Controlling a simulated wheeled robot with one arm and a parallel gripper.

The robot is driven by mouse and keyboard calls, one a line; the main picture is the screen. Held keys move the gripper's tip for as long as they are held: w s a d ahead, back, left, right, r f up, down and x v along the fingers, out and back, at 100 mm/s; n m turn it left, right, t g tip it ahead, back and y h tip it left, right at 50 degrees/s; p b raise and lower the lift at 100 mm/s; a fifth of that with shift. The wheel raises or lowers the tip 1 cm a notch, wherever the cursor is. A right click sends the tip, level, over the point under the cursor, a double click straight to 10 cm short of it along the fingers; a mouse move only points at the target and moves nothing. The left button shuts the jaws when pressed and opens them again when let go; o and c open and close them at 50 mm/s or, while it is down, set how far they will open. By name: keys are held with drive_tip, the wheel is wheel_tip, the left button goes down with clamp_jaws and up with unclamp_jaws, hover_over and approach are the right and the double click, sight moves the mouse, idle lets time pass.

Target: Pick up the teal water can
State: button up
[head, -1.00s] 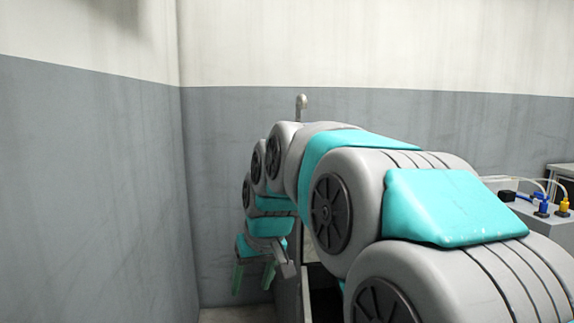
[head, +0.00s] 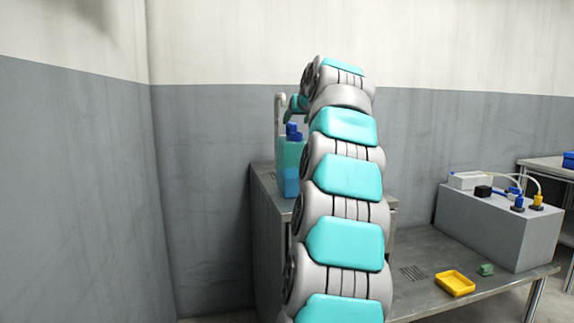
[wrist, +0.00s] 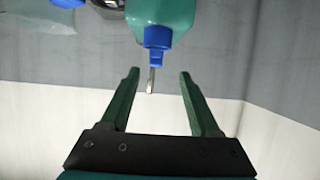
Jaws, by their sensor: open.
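The teal water can (head: 288,155) stands on a metal counter (head: 262,180) in the head view, just left of my arm. It has a blue cap on top, and its lower part looks blue. In the wrist view the teal can (wrist: 160,14) is at the top edge, cut off, with its blue cap and a thin spout pointing toward the gap between my fingers. My gripper (wrist: 159,73) is open and empty, with both green fingers apart. The can body lies beyond the fingertips. In the head view my arm hides most of the gripper.
A lower metal table (head: 425,250) at right holds a yellow tray (head: 455,283), a small green piece (head: 486,269) and a grey box (head: 495,225) with tubes. Walls stand behind and at left.

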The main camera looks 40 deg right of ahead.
sight(293, 125)
drive_tip(key=shift+d+p+x, duration=0.25)
drive_tip(key=shift+p+x, duration=0.45)
drive_tip(key=shift+x, duration=3.2)
drive_tip(key=shift+r, duration=0.25)
drive_tip(key=shift+c, duration=0.2)
drive_tip(key=shift+s, duration=0.1)
clamp_jaws()
